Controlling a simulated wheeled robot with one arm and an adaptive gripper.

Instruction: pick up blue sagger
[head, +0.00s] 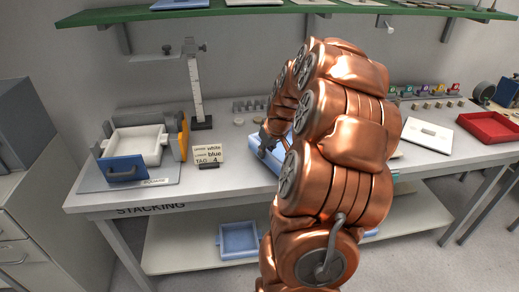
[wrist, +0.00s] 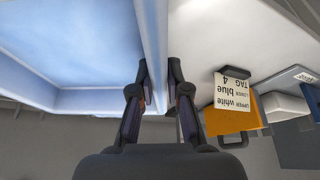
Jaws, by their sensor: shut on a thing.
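A blue sagger (head: 268,162) is at the middle of the white table, mostly hidden behind my copper-coloured arm in the head view. In the wrist view the light blue sagger (wrist: 70,50) fills the upper left. My gripper (wrist: 156,72) is shut on its side wall, with one dark finger on the inner side and one on the outer side. In the head view my gripper (head: 268,140) is small and partly hidden. I cannot tell whether the sagger is clear of the table.
A white sagger (head: 152,132) sits in a fixture with blue and orange plates at the left. A card (head: 208,155) reads upper white, lower blue, tag 4. A height gauge (head: 196,90) stands behind. Another blue sagger (head: 240,252) is on the lower shelf. A red tray (head: 488,128) is right.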

